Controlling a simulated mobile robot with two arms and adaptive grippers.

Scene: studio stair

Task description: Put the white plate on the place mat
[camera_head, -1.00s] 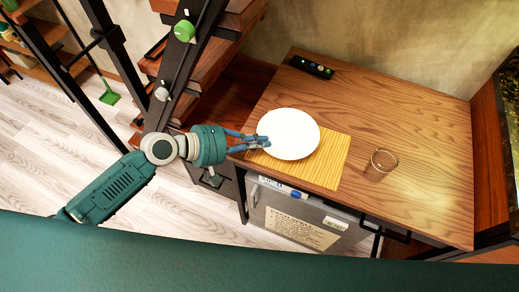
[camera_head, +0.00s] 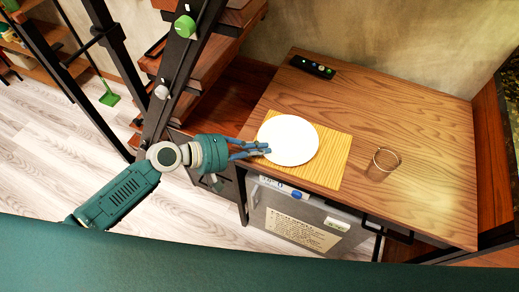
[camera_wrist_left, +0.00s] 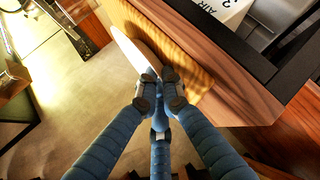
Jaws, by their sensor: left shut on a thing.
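The round white plate (camera_head: 288,140) is over the yellow place mat (camera_head: 325,165) on the wooden cabinet top. Its left edge is in my left gripper (camera_head: 262,149), which is shut on it. In the left wrist view the plate (camera_wrist_left: 135,55) is seen almost edge-on, with the fingertips (camera_wrist_left: 160,85) pinching its near edge and the striped mat (camera_wrist_left: 185,62) beside it. I cannot tell whether the plate touches the mat or hovers just above it. The plate hides the mat's back left part. My right gripper is not in view.
A clear glass (camera_head: 383,163) stands right of the mat. A black remote-like device (camera_head: 312,67) lies at the back left of the wooden top (camera_head: 400,110). A dark stair frame (camera_head: 165,90) rises beside my left arm. The back right of the top is clear.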

